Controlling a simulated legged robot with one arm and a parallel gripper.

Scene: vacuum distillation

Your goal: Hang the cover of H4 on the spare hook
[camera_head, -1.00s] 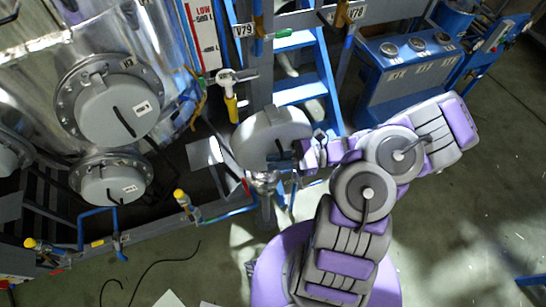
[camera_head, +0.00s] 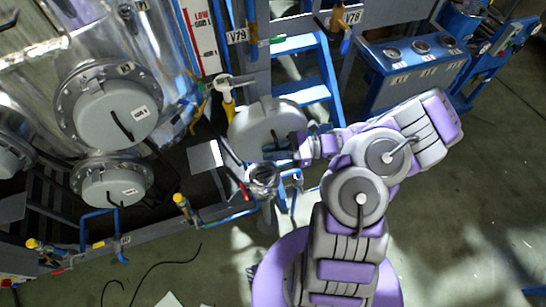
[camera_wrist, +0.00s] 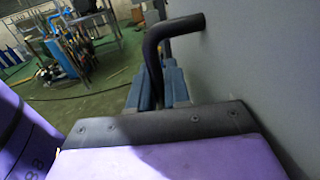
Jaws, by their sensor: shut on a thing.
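A round grey cover (camera_head: 262,130) is in the middle of the head view, held off any port. My gripper (camera_head: 290,150) is at its lower right side. In the wrist view my gripper's blue fingers (camera_wrist: 160,88) are shut on the black bar handle (camera_wrist: 165,45) of the cover, and the cover's flat grey face (camera_wrist: 245,70) fills the right side. The cover's label is not visible. I cannot make out the spare hook in these frames.
A steel vessel at left carries a flanged port with a grey cover (camera_head: 112,112) and a lower covered port (camera_head: 112,184). A yellow-handled valve (camera_head: 228,100) is close to the held cover's upper left. Blue steps (camera_head: 305,75) and a blue gauge console (camera_head: 410,65) stand behind. Open floor lies at right.

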